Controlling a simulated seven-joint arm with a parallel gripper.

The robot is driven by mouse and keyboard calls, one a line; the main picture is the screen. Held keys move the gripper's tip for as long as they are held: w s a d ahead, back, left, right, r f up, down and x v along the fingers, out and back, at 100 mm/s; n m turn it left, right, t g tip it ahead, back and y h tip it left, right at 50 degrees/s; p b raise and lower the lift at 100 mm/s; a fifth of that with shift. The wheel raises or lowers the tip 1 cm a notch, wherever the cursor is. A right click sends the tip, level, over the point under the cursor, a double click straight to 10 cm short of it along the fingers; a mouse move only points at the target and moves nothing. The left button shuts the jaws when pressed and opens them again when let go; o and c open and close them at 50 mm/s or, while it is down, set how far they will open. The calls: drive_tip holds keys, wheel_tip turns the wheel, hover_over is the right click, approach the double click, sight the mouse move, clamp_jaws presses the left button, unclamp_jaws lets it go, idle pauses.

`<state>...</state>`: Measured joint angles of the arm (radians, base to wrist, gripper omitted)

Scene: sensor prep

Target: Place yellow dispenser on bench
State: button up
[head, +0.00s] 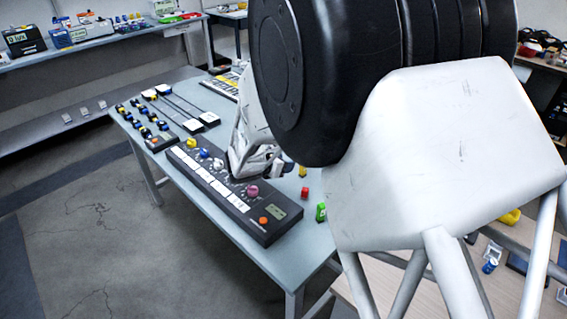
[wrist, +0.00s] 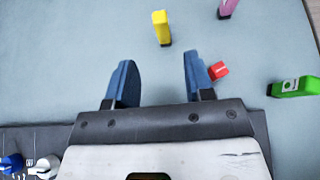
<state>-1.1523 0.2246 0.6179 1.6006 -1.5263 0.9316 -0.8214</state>
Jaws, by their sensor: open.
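The yellow dispenser (wrist: 161,26) has a dark lower end. It rests on the blue-grey bench (wrist: 95,35), in the upper middle of the wrist view. In the head view a small part of it (head: 303,170) shows beside my gripper. My gripper (wrist: 158,64) is open with two blue fingers, and nothing is between them. The dispenser lies beyond the fingertips, roughly in line with the gap and apart from both fingers. In the head view my own arm hides much of the gripper and the bench behind it.
A red block (wrist: 218,70) lies close beside the right finger. A green item (wrist: 295,86) lies farther right, and a pink item (wrist: 227,7) is at the top. A dark console (head: 215,191) with several coloured knobs sits on the bench. The bench left of the dispenser is clear.

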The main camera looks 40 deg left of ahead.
idle(0.7)
drive_tip(key=w+d+r+m+g+h, duration=0.1)
drive_tip(key=w+d+r+m+h, duration=0.25)
drive_tip(key=d, duration=0.75)
drive_tip(key=w+d+r+m+g, duration=0.25)
drive_tip(key=d+r+m, duration=0.3)
drive_tip(key=d, duration=0.55)
drive_tip(key=w+d+r+m+g+h, duration=0.1)
drive_tip(key=w+d+r+m, duration=0.25)
drive_tip(key=d+r, duration=0.45)
drive_tip(key=s+d+r+m+g, duration=0.15)
drive_tip(key=d+m, duration=0.25)
drive_tip(key=d, duration=0.7)
drive_tip(key=s+d+r+m+g, duration=0.15)
drive_tip(key=d+m, duration=0.25)
drive_tip(key=d, duration=0.7)
drive_tip(key=s+d+r+m+g+y, duration=0.2)
drive_tip(key=s+d+r+m+y, duration=0.1)
drive_tip(key=s+d+m, duration=1.2)
drive_tip(key=shift+s+d+m+y, duration=0.35)
drive_tip(key=shift+s+d+y, duration=0.4)
drive_tip(key=shift+s+d, duration=3.35)
drive_tip(key=shift+s+a, duration=0.9)
